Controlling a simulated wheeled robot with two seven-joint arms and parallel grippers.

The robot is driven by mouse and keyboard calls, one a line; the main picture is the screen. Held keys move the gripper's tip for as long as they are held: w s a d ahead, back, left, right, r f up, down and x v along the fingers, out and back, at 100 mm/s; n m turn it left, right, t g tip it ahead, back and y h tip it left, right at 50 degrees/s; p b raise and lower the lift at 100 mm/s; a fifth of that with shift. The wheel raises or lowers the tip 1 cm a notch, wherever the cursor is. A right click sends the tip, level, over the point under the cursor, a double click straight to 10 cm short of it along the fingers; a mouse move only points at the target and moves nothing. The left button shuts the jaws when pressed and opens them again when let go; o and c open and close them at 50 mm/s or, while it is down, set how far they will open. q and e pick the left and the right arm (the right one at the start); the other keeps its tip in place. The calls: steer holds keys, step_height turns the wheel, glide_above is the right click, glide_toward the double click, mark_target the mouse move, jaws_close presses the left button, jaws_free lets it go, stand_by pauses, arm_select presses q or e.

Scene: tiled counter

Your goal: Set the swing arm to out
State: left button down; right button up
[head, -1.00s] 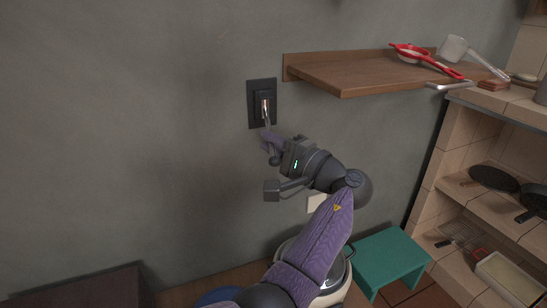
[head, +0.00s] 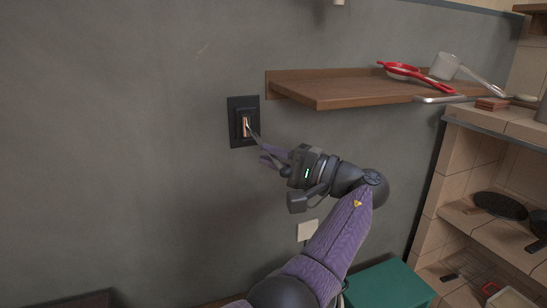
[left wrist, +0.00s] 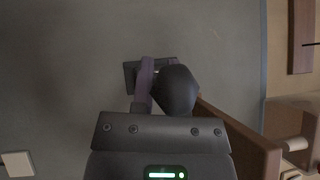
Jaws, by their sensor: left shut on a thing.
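A dark rectangular wall plate (head: 236,137) holds a copper-coloured slot, from which a thin swing arm (head: 252,131) slants down and to the right, away from the plate. My left gripper (head: 262,151) is at the lower right of the plate, its purple fingers shut on the arm's outer end. The left wrist view shows part of the plate (left wrist: 130,77) behind a purple finger and a dark rounded part, which hide the swing arm and the grip. My right gripper is not in view.
A wooden shelf (head: 340,92) juts from the wall to the right of the plate, with a red-handled strainer (head: 420,76) on it. A teal stool (head: 388,285) stands below. Tiled shelving (head: 470,165) with pans is at far right. The wall left of the plate is clear.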

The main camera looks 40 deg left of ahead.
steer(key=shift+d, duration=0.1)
arm_select(q)
steer(key=c, duration=0.7)
jaws_free()
steer(key=shift+a, duration=0.1)
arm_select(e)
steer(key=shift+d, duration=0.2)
arm_select(q)
steer(key=shift+o, duration=0.2)
steer(key=shift+w+d, duration=0.1)
steer(key=shift+d, duration=0.15)
steer(key=b+v, duration=0.3)
steer(key=v, duration=0.6)
steer(key=shift+d, duration=0.2)
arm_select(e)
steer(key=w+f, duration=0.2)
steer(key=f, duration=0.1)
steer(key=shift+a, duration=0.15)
